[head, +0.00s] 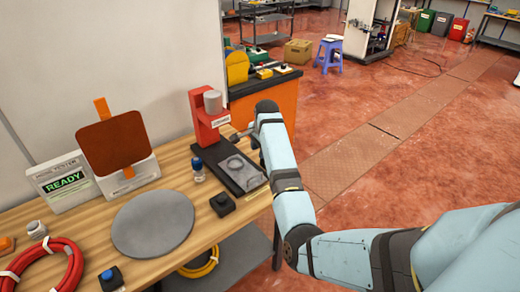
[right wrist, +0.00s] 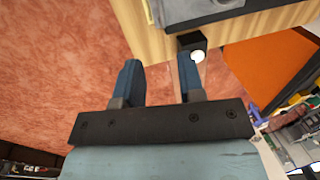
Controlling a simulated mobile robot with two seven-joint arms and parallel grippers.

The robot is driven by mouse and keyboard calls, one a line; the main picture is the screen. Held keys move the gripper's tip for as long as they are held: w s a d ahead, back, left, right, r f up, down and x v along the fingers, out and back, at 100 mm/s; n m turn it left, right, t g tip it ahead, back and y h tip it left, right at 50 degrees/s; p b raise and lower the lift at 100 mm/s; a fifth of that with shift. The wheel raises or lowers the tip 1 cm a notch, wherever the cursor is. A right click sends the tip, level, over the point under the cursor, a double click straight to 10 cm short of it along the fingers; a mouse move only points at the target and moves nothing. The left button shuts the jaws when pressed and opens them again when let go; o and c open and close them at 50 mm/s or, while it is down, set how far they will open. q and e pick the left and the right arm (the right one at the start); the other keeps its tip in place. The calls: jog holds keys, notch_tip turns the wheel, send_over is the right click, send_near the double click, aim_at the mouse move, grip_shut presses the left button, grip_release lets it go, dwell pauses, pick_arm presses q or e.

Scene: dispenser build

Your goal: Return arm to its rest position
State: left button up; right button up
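My right arm (head: 277,150) reaches in from the lower right in the head view, and its bent upper end stands beside the right edge of the wooden workbench (head: 85,208). The hand is mostly hidden there. In the right wrist view my right gripper (right wrist: 158,80) has its two blue-grey fingers apart, with nothing between them. The floor shows behind the gap, and the bench edge is beyond the fingertips. A red stand (head: 206,122) with a grey cylinder (head: 213,101) rises from a dark base just left of the arm. My left gripper is not in view.
A small blue-capped bottle (head: 198,170), a black box (head: 222,204) and a grey disc (head: 153,222) are on the bench. A READY unit (head: 64,181) and a brown panel (head: 113,144) stand behind. An orange cabinet (head: 270,107) stands beyond the arm; open floor lies right.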

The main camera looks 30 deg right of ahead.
dwell(0.3)
jog(key=s+a+f+n+t+h, duration=0.2)
jog(key=s+a+f+n+t, duration=0.25)
jog(key=s+f+n, duration=0.75)
jog(key=s+a+f+n+t+y, duration=0.2)
jog(key=s+a+n, duration=0.2)
jog(key=s+a, duration=0.5)
jog(key=s+a+f+n+t+y, duration=0.1)
jog(key=s+a+n+t+y, duration=0.1)
jog(key=s+a, duration=0.8)
jog(key=s+n+y, duration=0.1)
jog(key=s+n, duration=0.1)
jog(key=s, duration=0.4)
jog(key=shift+s+a+f, duration=0.15)
jog(key=shift+f, duration=0.25)
